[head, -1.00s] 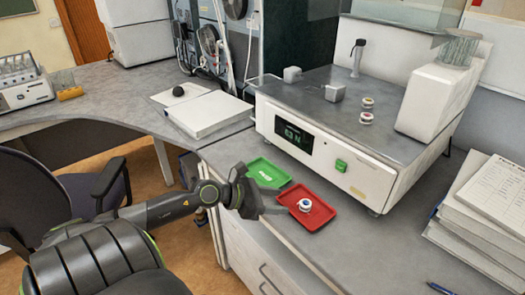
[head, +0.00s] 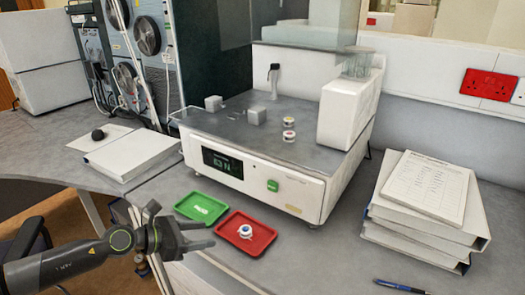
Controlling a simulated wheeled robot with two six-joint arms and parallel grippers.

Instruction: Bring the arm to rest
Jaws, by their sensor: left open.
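My left gripper (head: 198,234) is open and empty. It comes in from the lower left, and its fingers point right, just in front of the green tray (head: 187,206) and left of the red tray (head: 262,246). A white round piece with a blue mark (head: 245,232) lies in the red tray, apart from the fingers. The green tray holds only a pale marking that I can make out. My right gripper is not in view.
A white tester (head: 255,195) with a lit display and green button stands behind the trays. Stacked binders (head: 422,215) and a blue pen (head: 402,286) lie at the right. A white binder (head: 131,155) lies at the left.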

